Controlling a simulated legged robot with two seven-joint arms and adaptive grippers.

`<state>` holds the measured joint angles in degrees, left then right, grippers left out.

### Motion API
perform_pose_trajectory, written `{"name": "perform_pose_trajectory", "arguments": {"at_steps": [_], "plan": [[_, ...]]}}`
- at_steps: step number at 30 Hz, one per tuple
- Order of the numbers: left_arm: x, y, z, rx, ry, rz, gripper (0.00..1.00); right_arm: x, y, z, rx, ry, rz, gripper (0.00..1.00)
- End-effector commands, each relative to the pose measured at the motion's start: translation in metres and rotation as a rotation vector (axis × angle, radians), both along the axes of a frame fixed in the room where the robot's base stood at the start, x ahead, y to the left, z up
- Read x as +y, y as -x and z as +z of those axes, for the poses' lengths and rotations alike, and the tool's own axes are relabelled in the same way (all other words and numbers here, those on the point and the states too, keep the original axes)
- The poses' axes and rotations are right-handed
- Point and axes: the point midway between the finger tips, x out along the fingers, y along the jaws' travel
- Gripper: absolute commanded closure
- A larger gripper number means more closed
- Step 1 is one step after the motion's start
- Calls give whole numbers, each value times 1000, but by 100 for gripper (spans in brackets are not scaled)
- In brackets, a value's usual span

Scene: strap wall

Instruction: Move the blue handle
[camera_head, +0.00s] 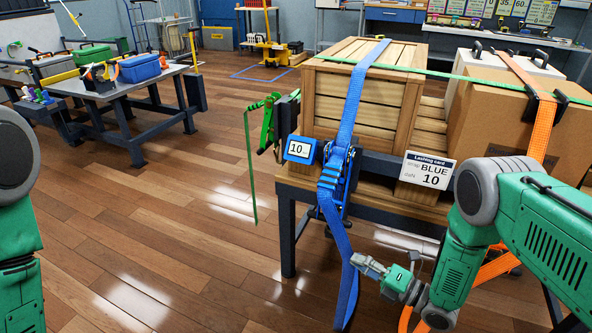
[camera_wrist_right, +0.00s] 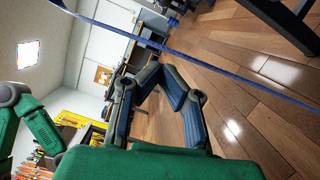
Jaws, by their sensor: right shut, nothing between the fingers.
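The blue handle (camera_head: 333,172) belongs to the ratchet buckle on the blue strap (camera_head: 352,105), at the front edge of the strap table. The strap passes over the wooden crate (camera_head: 360,95) and its loose tail hangs below the ratchet. My right gripper (camera_head: 362,262) is shut and empty, low in front of the table, below the ratchet and apart from the handle. Its closed fingers show in the right wrist view (camera_wrist_right: 162,80), with a blue strap (camera_wrist_right: 190,52) crossing beyond them. My left gripper is out of view; only part of that arm shows at the left edge.
A lashing card (camera_head: 428,170) reading BLUE 10 is to the right. A green ratchet (camera_head: 267,122), a cardboard box (camera_head: 492,110) and an orange strap (camera_head: 542,125) are nearby.

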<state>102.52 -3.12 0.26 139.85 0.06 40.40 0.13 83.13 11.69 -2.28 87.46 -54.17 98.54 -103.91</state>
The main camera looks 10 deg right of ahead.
Motion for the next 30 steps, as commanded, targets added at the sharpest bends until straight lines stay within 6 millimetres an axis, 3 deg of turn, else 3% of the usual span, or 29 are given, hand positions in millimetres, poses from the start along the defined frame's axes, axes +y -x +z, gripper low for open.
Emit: {"name": "perform_pose_trajectory", "arguments": {"at_steps": [5,8,10,14,16,18,22,26,30], "plan": [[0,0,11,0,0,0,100,5,3,1,175,-60,-50,100],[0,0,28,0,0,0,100,12,16,0,466,-167,-151,100],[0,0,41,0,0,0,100,14,36,-3,722,-267,-269,100],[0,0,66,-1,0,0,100,10,97,-2,1181,-476,-581,100],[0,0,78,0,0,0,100,4,139,4,1387,-590,-794,100],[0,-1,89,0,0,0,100,-5,185,15,1547,-700,-1031,100],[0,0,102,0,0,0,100,-22,255,40,1692,-859,-1422,100],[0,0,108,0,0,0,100,-32,296,58,1720,-949,-1667,100],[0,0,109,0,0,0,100,-36,311,65,1719,-985,-1760,100]]}}
